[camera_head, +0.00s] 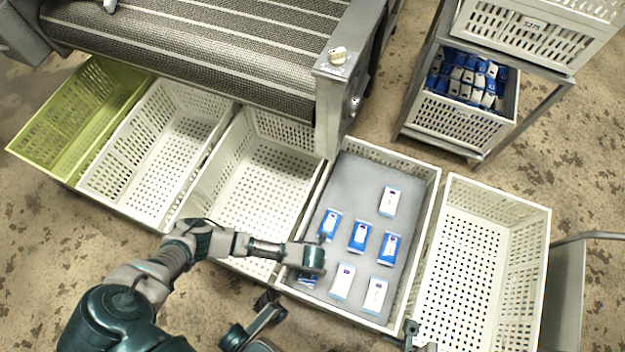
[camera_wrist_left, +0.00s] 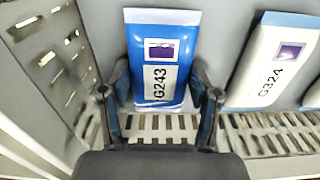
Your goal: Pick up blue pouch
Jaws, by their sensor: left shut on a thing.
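A blue pouch (camera_wrist_left: 162,45) with a white end and the label G243 lies between the fingers of my left gripper (camera_wrist_left: 160,88) in the left wrist view. The fingers are shut on its two sides. In the head view my left gripper (camera_head: 305,270) is over the near left corner of the grey-lined crate (camera_head: 427,190), and it hides most of this pouch. Other blue pouches (camera_head: 359,236) (camera_head: 389,249) (camera_head: 330,224) lie in the same crate. My right gripper is not clearly seen.
White pouches (camera_head: 342,281) (camera_head: 375,296) (camera_head: 389,201) share the crate; one, labelled G324 (camera_wrist_left: 272,62), lies right of the held pouch. Empty white crates (camera_head: 205,120) (camera_head: 480,265) stand on both sides. A conveyor (camera_head: 200,45) is behind, and a rack crate (camera_head: 455,118) holds many pouches.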

